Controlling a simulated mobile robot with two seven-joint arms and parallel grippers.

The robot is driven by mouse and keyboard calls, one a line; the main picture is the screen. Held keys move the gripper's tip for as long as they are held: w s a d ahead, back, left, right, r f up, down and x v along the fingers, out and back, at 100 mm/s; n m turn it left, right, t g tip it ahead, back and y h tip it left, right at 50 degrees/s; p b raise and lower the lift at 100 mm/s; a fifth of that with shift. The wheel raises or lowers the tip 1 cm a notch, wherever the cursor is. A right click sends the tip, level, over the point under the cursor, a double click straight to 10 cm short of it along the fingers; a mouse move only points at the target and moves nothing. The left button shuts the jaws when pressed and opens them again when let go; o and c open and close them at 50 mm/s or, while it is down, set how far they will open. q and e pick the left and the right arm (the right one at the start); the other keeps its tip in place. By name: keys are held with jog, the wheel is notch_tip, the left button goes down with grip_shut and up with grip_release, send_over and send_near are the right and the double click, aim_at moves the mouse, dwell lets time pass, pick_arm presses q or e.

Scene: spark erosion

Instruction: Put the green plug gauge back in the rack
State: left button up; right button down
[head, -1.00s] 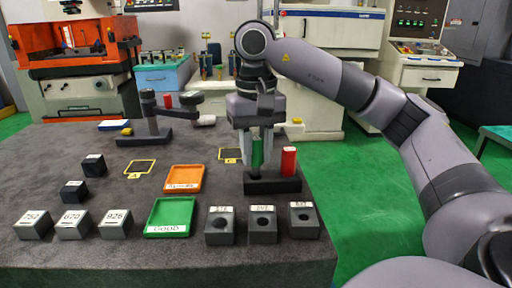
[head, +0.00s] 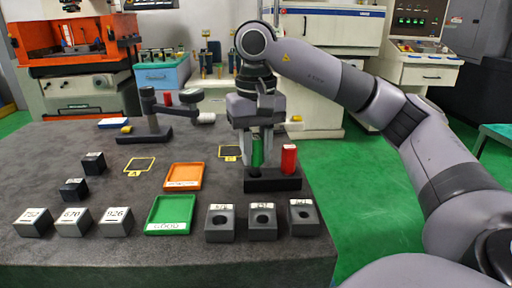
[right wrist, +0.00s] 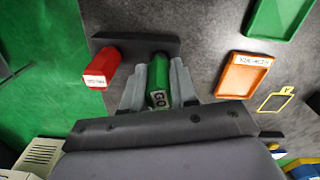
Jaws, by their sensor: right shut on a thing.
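The green plug gauge (head: 257,151) is upright between the fingers of my right gripper (head: 259,158). It also shows in the right wrist view (right wrist: 159,73), with a white lettered label on its end. The gripper is shut on it. The rack (head: 273,183) is a dark, low block on the table. The gauge's lower end is at the left part of the rack; how far it sits in a hole is hidden. The red plug gauge (head: 289,159) stands upright in the rack's right part. My left gripper is not in view.
A green tray (head: 170,229) and an orange tray (head: 184,184) lie left of the rack. Several grey blocks with holes, such as one (head: 263,233), stand in front. A dark stand with an arm (head: 154,118) is behind left. Bare table lies at the far left.

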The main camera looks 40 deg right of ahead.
aim_at(256, 138)
jog(key=shift+f+b, duration=0.65)
jog(key=shift+f, duration=0.3)
dwell(0.4)
jog(key=c, duration=0.8)
grip_release()
jog(key=shift+r, duration=0.35)
notch_tip(256, 138, up, 5)
jog(key=p, duration=0.3)
jog(key=shift+r, duration=0.2)
jog(key=shift+r+p, duration=0.45)
jog(key=shift+r, duration=0.1)
jog(key=shift+f, duration=0.1)
